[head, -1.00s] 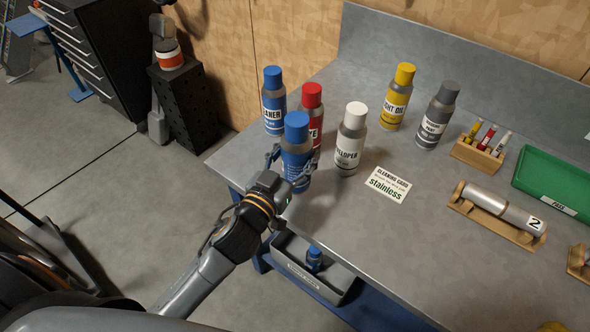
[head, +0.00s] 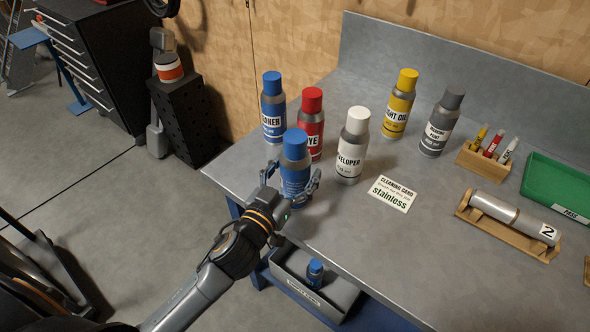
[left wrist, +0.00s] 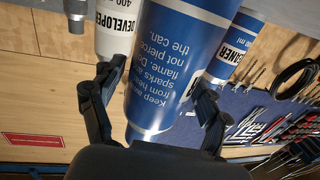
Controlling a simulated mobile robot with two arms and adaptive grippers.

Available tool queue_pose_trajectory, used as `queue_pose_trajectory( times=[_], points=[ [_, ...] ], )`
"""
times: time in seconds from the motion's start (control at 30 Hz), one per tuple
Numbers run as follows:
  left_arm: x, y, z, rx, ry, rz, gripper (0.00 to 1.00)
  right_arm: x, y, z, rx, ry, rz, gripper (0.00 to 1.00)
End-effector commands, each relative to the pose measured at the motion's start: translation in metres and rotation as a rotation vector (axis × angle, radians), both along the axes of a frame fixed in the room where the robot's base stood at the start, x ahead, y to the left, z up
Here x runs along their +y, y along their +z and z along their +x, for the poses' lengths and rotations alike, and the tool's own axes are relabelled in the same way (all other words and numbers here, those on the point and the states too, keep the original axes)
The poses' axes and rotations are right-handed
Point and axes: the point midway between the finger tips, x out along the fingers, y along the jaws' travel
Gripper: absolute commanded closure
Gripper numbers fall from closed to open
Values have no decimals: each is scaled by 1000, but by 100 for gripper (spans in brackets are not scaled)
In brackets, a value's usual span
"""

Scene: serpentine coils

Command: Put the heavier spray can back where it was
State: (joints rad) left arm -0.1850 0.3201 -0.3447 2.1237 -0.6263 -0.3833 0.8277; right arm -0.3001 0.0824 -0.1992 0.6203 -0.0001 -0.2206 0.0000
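A blue spray can with a blue cap (head: 294,165) stands upright near the table's front left edge. My left gripper (head: 292,181) is around its lower part, fingers spread on either side with the can between them. In the left wrist view the can (left wrist: 172,65) fills the middle, and the fingers (left wrist: 155,100) look apart from its sides. Another blue can, its label ending in "ANER" (head: 273,108), stands behind it to the left. A smaller-looking blue-capped can (head: 315,271) is in the grey bin (head: 345,292) below the table edge. My right gripper is not in view.
Close by stand a red can (head: 311,125) and a white developer can (head: 353,147). A yellow can (head: 399,105) and a grey can (head: 442,122) stand farther back. A "stainless" card (head: 392,193) lies on the table (head: 350,235). The front of the table is clear.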

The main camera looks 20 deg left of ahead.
Motion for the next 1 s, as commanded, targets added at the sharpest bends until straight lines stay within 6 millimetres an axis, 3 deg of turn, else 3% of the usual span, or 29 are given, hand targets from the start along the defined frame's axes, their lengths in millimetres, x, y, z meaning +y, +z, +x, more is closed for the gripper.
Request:
queue_pose_trajectory(
  times=[0.43, 1.0],
  points=[
    [1, 1, -5, 1, -1, -1, 17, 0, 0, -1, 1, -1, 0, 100],
    [19, 0, -103, 3, 0, 0, 17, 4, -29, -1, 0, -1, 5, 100]
  ],
)
